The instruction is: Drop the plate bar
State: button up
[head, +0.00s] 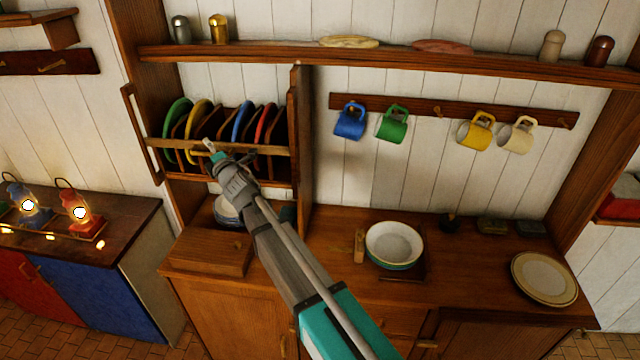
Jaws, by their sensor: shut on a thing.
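The plate bar (268,150) is a light wooden strip running across the front of the plate rack (292,110), roughly level. Several coloured plates stand on edge behind it: a green plate (172,122), a yellow plate (199,112), a blue plate (243,120) and a red plate (264,122) among them. My gripper (212,150) reaches in from below and is at the bar, left of its middle, shut on it. My arm and wrist hide part of the bar and lower rack, so the exact finger contact is hard to see.
Below the rack are partly hidden crockery (226,210) and a wooden box (208,252). A white bowl (394,243) and a cream plate (544,277) rest on the counter. Several mugs, including a blue mug (350,121), hang from a rail (365,105). Lit lanterns (78,208) stand at left.

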jog(key=shift+r+p, duration=5.25)
jog(key=shift+r, duration=0.3)
jog(key=b+v, duration=0.2)
jog(key=v, duration=1.2)
jog(key=w+d+f+m+h+b, duration=0.2)
jog(key=d+f+m+h+b, duration=0.2)
jog(key=d+f, duration=0.5)
jog(key=w+d+f+m+g+h+b, duration=0.1)
jog(key=w+d+f+m+h+b, duration=0.2)
jog(key=d+f+m+h, duration=0.4)
jog(key=shift+w+d+f+m+g+b, duration=0.3)
jog(key=shift+d+f+m+b, duration=0.75)
jog(key=shift+d, duration=2.25)
jog(key=shift+a+f+m+p, duration=0.1)
jog(key=shift+f+m+p, duration=0.05)
jog(key=shift+m+p, duration=0.15)
